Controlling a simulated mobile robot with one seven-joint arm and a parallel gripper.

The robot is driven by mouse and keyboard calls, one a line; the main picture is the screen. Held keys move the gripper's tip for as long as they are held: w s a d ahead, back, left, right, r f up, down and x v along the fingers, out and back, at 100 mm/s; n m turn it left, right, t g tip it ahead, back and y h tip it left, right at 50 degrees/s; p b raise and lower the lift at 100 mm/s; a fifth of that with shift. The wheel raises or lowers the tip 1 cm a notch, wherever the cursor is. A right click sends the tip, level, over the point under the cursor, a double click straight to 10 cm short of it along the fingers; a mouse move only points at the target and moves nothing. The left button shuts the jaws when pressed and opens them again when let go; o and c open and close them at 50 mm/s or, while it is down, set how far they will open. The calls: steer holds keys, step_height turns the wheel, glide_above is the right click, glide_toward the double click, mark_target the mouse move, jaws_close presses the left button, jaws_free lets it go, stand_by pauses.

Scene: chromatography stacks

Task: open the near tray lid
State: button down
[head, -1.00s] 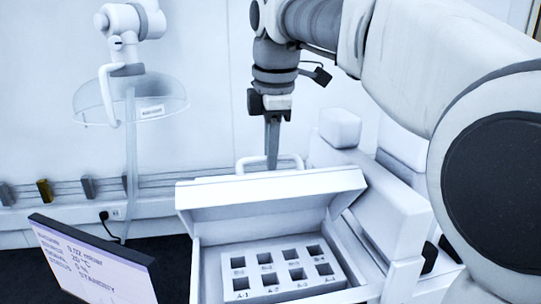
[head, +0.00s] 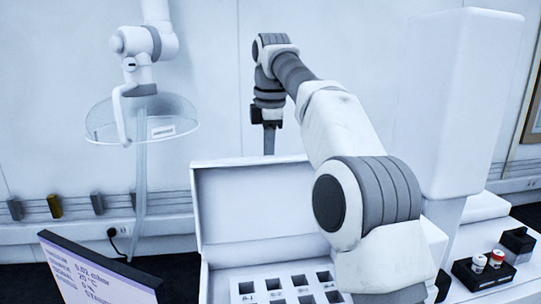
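The near tray lid (head: 245,210) stands raised, close to upright, at the back of the white tray box, with its inner face toward me. Inside the tray, a white block (head: 283,283) with several square dark wells shows. My gripper (head: 269,140) points down just behind the top edge of the lid. Its lower tip is partly hidden by the lid, so I cannot tell whether it touches the lid or its handle, or how its fingers stand. The lid handle is hidden now.
A tilted display screen (head: 98,272) stands at the front left. A clear domed hood (head: 105,120) hangs at the back left. A tall white housing (head: 462,100) stands right of my arm. A black holder (head: 483,273) with small capped vials sits at the right.

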steer(key=shift+w+a, duration=0.1)
steer(key=shift+w, duration=0.4)
steer(key=c, duration=0.8)
jaws_free()
steer(key=shift+c, duration=0.2)
